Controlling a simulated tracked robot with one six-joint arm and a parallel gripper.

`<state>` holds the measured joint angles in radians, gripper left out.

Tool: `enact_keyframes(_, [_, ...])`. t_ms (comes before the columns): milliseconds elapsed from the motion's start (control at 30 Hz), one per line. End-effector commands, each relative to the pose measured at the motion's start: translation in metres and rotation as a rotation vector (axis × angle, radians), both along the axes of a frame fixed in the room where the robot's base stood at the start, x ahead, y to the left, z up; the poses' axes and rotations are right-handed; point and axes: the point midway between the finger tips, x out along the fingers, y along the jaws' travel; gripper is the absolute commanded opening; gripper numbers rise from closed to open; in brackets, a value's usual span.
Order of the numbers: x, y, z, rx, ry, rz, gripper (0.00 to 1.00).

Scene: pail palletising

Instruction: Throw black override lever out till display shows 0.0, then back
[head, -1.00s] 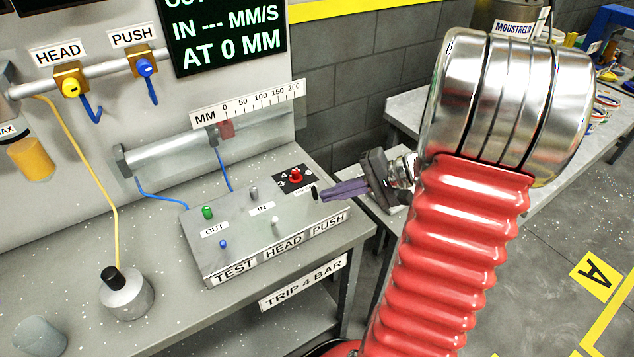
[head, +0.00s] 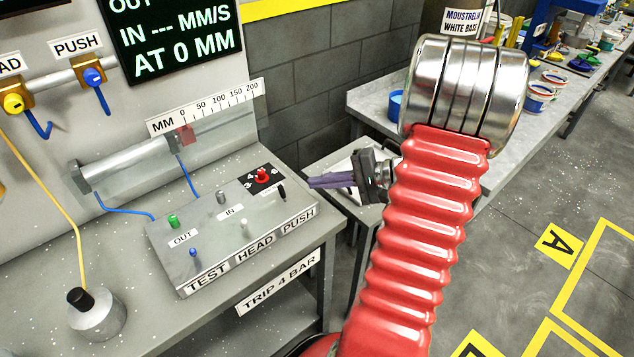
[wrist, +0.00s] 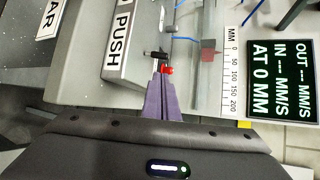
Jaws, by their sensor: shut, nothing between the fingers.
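The black override lever (head: 282,192) is a small stub at the right end of the grey control box (head: 215,258), above the PUSH label; it also shows in the wrist view (wrist: 157,54). My gripper (head: 309,182) has purple fingers pressed together with nothing between them. In the head view its tips are just right of the lever, with a small gap. In the wrist view the tips (wrist: 162,77) point at the lever and a red knob (wrist: 167,70). The display (wrist: 280,79) reads OUT --- MM/S, IN --- MM/S, AT 0 MM; its top is cut off in the head view.
The red knob (head: 262,175) sits on a black numbered plate beside the lever. Green, grey, white and blue controls stand on the box. Behind it are a clear cylinder with a red marker (head: 187,137) and a MM scale (head: 205,107). A grey weight (head: 95,312) stands left.

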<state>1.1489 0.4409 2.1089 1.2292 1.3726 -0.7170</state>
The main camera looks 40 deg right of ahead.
Motion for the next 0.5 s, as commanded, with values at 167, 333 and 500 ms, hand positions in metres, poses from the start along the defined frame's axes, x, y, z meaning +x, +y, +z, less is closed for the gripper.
enact_keyframes(167, [0.02,0.015,-0.009,0.001,0.0,0.003,0.0])
enact_keyframes(333, [0.04,0.029,-0.018,0.002,0.001,0.004,0.0])
enact_keyframes(500, [0.056,0.039,-0.025,0.001,0.0,0.002,0.0])
